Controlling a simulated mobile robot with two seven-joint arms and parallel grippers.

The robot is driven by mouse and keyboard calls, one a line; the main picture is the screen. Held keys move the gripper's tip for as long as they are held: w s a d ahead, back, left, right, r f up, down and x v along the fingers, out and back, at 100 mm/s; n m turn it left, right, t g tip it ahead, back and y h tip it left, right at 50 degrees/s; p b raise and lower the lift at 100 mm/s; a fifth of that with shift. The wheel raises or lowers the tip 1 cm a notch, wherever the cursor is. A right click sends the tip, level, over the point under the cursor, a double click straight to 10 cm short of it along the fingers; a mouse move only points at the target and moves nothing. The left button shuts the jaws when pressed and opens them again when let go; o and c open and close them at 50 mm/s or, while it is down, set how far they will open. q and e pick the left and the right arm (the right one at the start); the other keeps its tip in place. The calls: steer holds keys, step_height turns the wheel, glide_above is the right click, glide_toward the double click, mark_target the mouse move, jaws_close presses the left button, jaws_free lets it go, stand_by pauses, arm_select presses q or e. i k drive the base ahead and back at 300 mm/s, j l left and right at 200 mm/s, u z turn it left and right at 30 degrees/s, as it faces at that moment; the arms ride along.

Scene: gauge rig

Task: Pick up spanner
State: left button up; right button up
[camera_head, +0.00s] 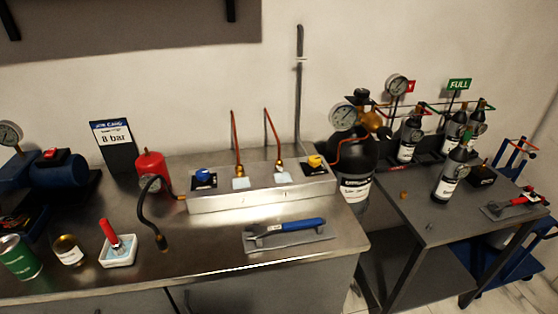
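A spanner with a blue handle (295,226) and a grey metal head lies on a flat grey mat (312,236) near the front right of the steel bench. Its head points left and its handle points right. A second tool with a red handle (522,201) lies on a grey mat on the side table at the far right; it is too small to tell exactly what it is. Neither of my grippers is in view.
A steel manifold block (262,198) with blue and yellow knobs stands behind the spanner. A red canister (151,172) with a black hose is to the left. A white dish (118,254) holds a red-handled item. Gas bottles (357,188) stand right of the bench (205,262).

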mark_target(260, 231)
steer(key=l, duration=0.3)
steer(key=l+u, duration=0.6)
steer(key=u, duration=0.95)
